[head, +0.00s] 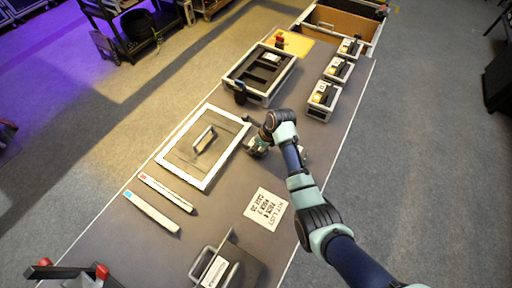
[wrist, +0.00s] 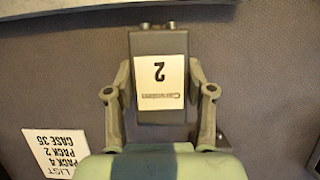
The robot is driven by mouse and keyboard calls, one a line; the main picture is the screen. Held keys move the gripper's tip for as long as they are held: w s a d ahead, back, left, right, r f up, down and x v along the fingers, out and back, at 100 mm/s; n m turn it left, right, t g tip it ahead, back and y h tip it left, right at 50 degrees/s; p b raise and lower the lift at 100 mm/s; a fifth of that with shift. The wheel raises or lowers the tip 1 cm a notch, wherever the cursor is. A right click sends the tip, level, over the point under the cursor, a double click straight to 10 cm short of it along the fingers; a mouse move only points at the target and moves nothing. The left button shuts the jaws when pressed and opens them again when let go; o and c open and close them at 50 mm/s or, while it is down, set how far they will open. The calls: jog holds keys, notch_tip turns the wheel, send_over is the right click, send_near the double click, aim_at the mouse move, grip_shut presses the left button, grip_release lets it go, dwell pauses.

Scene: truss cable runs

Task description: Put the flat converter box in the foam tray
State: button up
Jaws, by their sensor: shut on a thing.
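The flat converter box (wrist: 148,43) is dark grey with a white label that reads 2 and upside-down lettering. It sits between the two fingers of my gripper (wrist: 160,85) in the wrist view, and they are shut on its sides. I cannot tell whether it touches the table. In the head view my gripper (head: 258,148) is low over the table's middle, beside the framed lid, and largely hides the box. The foam tray (head: 283,83) is a pale-edged case with dark foam and several slots, standing beyond my gripper, towards the top of the picture.
A framed lid with a handle (head: 180,153) lies left of my gripper. Several small labelled cases (head: 324,100) line the right edge. A yellow pad (head: 294,42) lies beyond the tray.

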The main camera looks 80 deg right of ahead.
jog(key=shift+f, duration=0.75)
jog(key=shift+f, duration=0.15)
jog(key=o, duration=1.4)
jog(key=p+v, duration=0.4)
jog(key=v, duration=0.8)
jog(key=shift+a, duration=0.1)
